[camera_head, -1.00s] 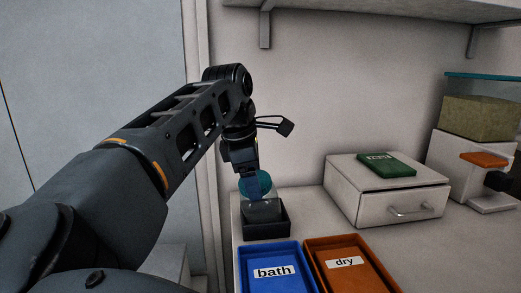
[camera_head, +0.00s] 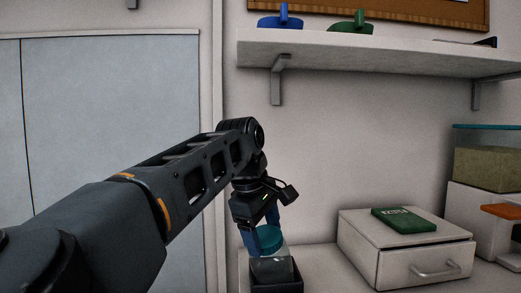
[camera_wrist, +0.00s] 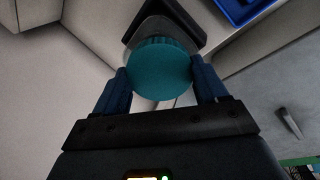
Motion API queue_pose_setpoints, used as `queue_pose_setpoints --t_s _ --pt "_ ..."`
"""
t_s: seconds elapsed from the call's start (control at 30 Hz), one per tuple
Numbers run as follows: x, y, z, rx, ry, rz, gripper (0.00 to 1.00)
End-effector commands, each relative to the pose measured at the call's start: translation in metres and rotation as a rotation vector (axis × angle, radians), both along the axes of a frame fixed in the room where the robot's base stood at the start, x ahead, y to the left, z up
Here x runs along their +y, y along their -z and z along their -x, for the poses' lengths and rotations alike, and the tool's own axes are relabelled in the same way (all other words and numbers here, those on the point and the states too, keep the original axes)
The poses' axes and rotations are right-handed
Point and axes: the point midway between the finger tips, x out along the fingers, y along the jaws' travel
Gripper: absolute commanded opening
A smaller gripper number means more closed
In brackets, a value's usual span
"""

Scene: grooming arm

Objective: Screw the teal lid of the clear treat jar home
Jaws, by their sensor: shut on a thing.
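The clear treat jar (camera_head: 271,267) stands in a dark square holder (camera_head: 285,285) on the counter. Its teal lid (camera_head: 269,238) is on top of the jar; I cannot tell how tightly it sits. My gripper (camera_head: 261,236) points down over the jar, with its blue fingers on either side of the lid. In the wrist view the teal lid (camera_wrist: 160,70) lies between the two fingertips (camera_wrist: 160,82), shut on it. The jar body is mostly hidden behind the lid there.
A white drawer box (camera_head: 400,255) with a green item (camera_head: 403,219) on top stands to the right. A container with a teal top (camera_head: 488,158) is farther right. A shelf (camera_head: 380,55) with blue and green things hangs above. A blue tray (camera_wrist: 238,8) shows in the wrist view.

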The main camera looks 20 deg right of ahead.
Motion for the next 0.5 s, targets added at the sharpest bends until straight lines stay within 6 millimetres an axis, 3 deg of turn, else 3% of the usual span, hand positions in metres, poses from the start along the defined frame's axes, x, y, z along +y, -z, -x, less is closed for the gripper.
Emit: queue_pose_setpoints --t_s 0.13,0.5 --pt "0.0037 -0.0016 -0.0012 -0.034 0.090 -0.023 0.00" --pt "0.0039 -0.0018 -0.0014 -0.047 0.127 -0.029 0.00"
